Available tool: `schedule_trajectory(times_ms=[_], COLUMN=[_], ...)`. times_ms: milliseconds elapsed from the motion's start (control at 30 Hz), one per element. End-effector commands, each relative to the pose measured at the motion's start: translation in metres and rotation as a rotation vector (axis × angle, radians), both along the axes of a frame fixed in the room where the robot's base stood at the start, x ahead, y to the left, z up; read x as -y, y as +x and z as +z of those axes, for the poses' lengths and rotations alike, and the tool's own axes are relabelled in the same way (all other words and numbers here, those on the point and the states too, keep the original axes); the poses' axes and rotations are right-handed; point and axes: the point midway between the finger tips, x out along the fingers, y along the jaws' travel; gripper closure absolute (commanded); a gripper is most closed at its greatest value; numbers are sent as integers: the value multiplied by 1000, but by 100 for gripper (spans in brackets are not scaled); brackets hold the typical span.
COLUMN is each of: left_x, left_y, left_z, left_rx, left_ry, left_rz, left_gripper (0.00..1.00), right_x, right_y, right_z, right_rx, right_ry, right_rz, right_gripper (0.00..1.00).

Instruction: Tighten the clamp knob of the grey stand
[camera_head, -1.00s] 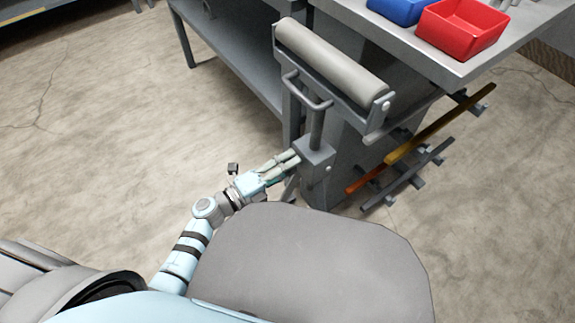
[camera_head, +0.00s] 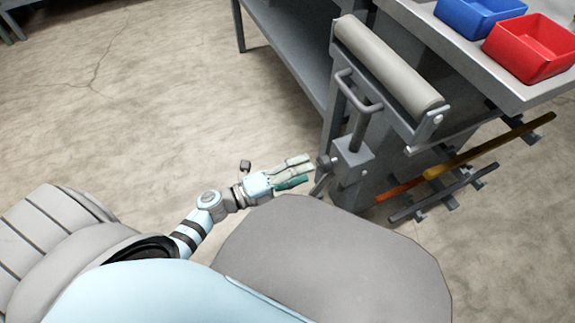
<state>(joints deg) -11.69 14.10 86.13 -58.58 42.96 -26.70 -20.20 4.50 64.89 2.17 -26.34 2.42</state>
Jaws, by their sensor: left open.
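The grey stand has a long grey roller (camera_head: 392,65) on top, a post with a U-shaped handle, and a square clamp block (camera_head: 353,160) lower down. A dark round clamp knob (camera_head: 325,163) sticks out from the left side of the block. My left gripper (camera_head: 308,170) is open and empty, just left of the knob, with its fingers pointing at it. A small gap seems to show between fingertips and knob. How tight the knob is cannot be seen. My right gripper is not in view.
A grey metal table (camera_head: 455,62) behind the stand holds a blue bin (camera_head: 478,14) and a red bin (camera_head: 530,48). A rack with an orange-yellow bar (camera_head: 480,152) is right of the stand. The concrete floor at left is clear.

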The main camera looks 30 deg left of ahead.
Motion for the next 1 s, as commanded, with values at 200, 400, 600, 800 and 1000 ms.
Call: schedule_trajectory(times_ms=[200, 400, 600, 800, 1000], left_x=[-31, -36, -36, -36, -97], left_y=[-38, -44, -44, -44, -16], left_z=[-1, 0, 0, 0, -40], left_rx=[-2, 1, 1, -2, -281], left_ry=[2, -1, -1, -4, -209], left_rz=[-2, -1, -1, 0, 330], left_gripper=[41, 41, 41, 41, 41], right_x=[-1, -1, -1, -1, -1], right_y=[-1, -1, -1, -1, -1], right_z=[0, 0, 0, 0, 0], right_rx=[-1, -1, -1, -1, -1], right_ry=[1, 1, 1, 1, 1], right_rz=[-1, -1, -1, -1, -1], right_gripper=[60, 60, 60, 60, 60])
